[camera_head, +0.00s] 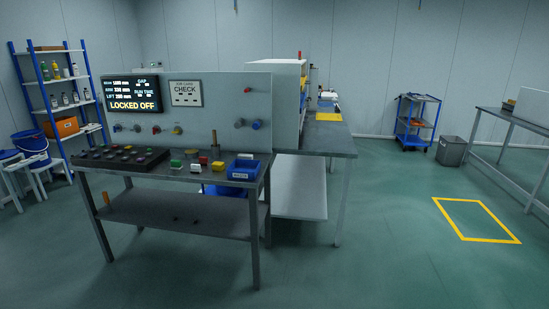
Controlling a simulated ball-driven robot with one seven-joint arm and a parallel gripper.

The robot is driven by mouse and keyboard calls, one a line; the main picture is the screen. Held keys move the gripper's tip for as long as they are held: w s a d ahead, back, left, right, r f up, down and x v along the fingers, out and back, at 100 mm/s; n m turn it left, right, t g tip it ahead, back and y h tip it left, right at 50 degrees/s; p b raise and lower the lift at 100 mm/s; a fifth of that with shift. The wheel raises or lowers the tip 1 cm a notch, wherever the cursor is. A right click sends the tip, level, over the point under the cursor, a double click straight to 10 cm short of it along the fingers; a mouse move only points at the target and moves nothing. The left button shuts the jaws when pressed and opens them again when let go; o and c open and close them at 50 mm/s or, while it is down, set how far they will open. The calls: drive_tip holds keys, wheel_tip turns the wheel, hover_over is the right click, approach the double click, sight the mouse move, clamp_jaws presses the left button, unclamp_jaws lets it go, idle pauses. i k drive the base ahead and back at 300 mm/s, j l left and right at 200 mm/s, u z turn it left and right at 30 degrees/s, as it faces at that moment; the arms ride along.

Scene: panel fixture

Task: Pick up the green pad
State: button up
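A small green block (176,164), which looks like the green pad, lies on the grey bench (226,181) towards its middle. It is just right of the black tray of round knobs (121,158). A red block (191,153) lies behind it, a white block (196,168) to its right and a yellow block (217,167) further right. The things are small here, so their exact shapes are hard to tell. My gripper is not in view.
An upright panel with a "LOCKED OFF" screen (132,93) stands behind the bench. A blue bin (241,170) sits at the bench's right end. Shelves (60,95) stand at the left, a blue cart (415,120) at the back.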

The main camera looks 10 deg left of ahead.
sight(176, 164)
drive_tip(key=i+j+u, duration=0.15)
drive_tip(key=i+u, duration=0.25)
drive_tip(key=i, duration=0.2)
drive_tip(key=i+u, duration=0.4)
drive_tip(key=i, duration=0.25)
drive_tip(key=i+l+u, duration=0.4)
drive_tip(key=i, duration=0.2)
drive_tip(key=j, duration=0.1)
